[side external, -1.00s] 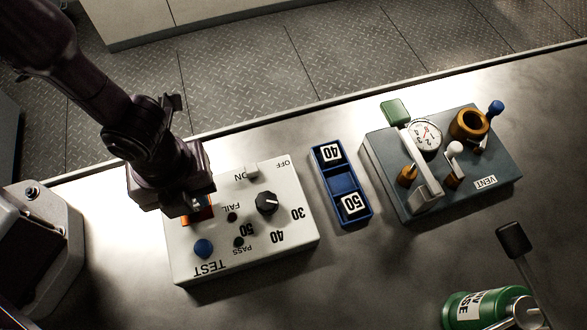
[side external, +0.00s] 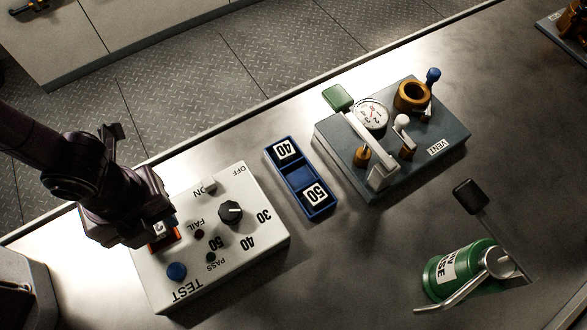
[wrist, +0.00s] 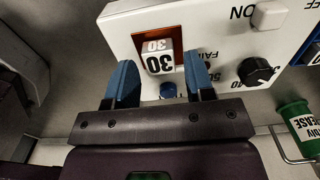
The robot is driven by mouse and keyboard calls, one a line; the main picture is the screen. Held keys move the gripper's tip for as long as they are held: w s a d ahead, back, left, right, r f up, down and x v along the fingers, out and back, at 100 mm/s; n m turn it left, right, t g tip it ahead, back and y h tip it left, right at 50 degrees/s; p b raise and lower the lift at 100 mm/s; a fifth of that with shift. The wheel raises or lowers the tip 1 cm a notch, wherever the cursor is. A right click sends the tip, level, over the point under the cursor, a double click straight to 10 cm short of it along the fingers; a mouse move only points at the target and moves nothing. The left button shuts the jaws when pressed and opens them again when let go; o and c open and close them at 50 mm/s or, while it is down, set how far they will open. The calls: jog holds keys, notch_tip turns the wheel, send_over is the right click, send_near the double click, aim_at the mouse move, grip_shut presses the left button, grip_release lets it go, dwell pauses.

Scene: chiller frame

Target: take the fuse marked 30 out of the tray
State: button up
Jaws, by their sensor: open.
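The fuse marked 30 (wrist: 158,57) is a white block in the orange-red socket (wrist: 174,37) of the white test box (side external: 247,261), not in the tray. My gripper (wrist: 161,75) is open, with its blue fingers on either side of the fuse in the wrist view; whether they touch it I cannot tell. In the side view my gripper (side external: 160,226) is low over the socket and hides much of it. The blue tray (side external: 300,183) holds a fuse marked 40 (side external: 285,149) and a fuse marked 50 (side external: 315,194); its middle slot is empty.
The test box carries a black knob (side external: 230,212), a white switch (side external: 209,186) and a blue button (side external: 177,271). Right of the tray stands a grey vent unit (side external: 440,148) with a gauge and levers.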

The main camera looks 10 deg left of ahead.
jog(key=shift+r, duration=3.25)
jog(key=shift+s+a+n, duration=0.15)
jog(key=shift+n, duration=0.55)
jog(key=s+a+r+n+t, duration=0.1)
jog(key=a+r+n+t, duration=0.4)
jog(key=a+r+n, duration=1.7)
jog(key=a+n, duration=0.2)
jog(key=n, duration=0.1)
jog(key=shift+n+t, duration=0.3)
